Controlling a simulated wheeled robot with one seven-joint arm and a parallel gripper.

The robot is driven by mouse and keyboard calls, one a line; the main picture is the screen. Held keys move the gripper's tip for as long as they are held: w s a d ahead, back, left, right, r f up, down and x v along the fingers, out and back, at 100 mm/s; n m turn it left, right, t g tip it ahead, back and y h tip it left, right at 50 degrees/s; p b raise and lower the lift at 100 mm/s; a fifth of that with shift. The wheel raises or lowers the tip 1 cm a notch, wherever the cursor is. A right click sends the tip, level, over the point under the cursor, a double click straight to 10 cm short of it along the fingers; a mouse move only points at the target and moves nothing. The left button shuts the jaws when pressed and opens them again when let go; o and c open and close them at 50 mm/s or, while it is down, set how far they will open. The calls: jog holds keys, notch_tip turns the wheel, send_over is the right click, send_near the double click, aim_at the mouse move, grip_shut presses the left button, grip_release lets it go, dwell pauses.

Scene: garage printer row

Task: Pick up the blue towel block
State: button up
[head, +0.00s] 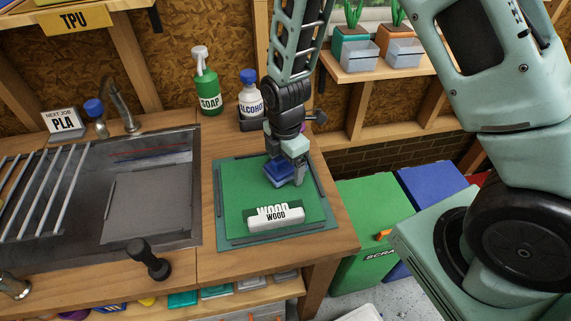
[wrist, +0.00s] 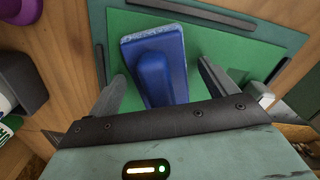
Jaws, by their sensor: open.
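The blue towel block (head: 277,172) sits on the green mat (head: 240,190) on the counter to the right of the sink. In the wrist view the blue block (wrist: 160,70) has a raised grip on top and a paler edge, and lies between my two fingers. My gripper (head: 285,172) is over the block with its fingers apart. In the wrist view my gripper (wrist: 160,85) is open, with one finger on each side of the block. I see green mat between the block and the right finger. The head view partly hides the block behind my gripper.
A green soap bottle (head: 207,80) and an alcohol bottle (head: 250,95) stand behind the mat. The metal sink (head: 150,205) is left, with a black-handled tool (head: 148,258) at its front edge.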

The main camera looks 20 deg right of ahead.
jog(key=c, duration=1.2)
jog(key=shift+r, duration=0.15)
